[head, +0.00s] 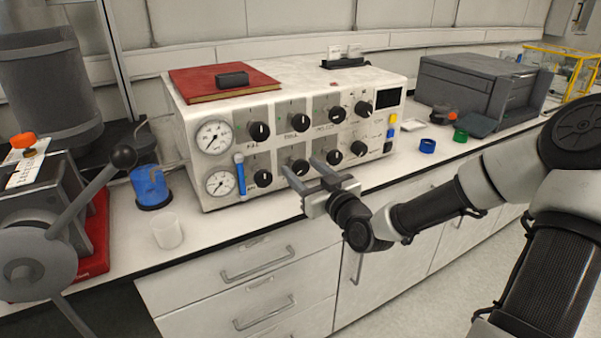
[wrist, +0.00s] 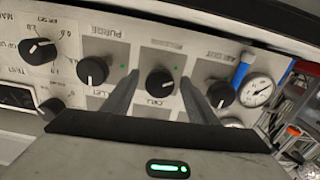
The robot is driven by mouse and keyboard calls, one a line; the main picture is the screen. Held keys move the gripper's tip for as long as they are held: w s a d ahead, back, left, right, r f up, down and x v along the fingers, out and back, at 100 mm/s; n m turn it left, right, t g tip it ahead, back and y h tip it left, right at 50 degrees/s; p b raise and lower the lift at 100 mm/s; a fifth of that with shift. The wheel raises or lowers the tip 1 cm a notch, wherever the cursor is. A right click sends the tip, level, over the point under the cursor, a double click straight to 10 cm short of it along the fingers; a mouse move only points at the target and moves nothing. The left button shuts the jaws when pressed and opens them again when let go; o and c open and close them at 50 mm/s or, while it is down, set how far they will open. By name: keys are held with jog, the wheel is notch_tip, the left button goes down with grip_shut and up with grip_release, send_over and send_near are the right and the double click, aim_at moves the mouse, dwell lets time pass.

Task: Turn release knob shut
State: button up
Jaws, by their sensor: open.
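The white control box (head: 285,95) has two rows of black knobs. My gripper (head: 299,165) is in front of its lower row, with fingers pointing at the panel. In the wrist view, which shows the panel upside down, the open fingers (wrist: 160,88) stand either side of one black knob (wrist: 160,83). This knob shows in the head view (head: 300,168) as second from the left in the lower row. I cannot tell whether the fingers touch it. Its label is too small to read surely, so I cannot confirm it is the release knob. Its white mark shows in the wrist view.
Neighbouring knobs (wrist: 92,70) and (wrist: 221,93) flank the fingers closely. A red book (head: 222,83) lies on the box. A clear cup (head: 167,230) and blue cup (head: 149,186) stand left.

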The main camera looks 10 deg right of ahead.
jog(key=shift+x, duration=0.8)
jog(key=c, duration=1.1)
jog(key=shift+o, duration=0.2)
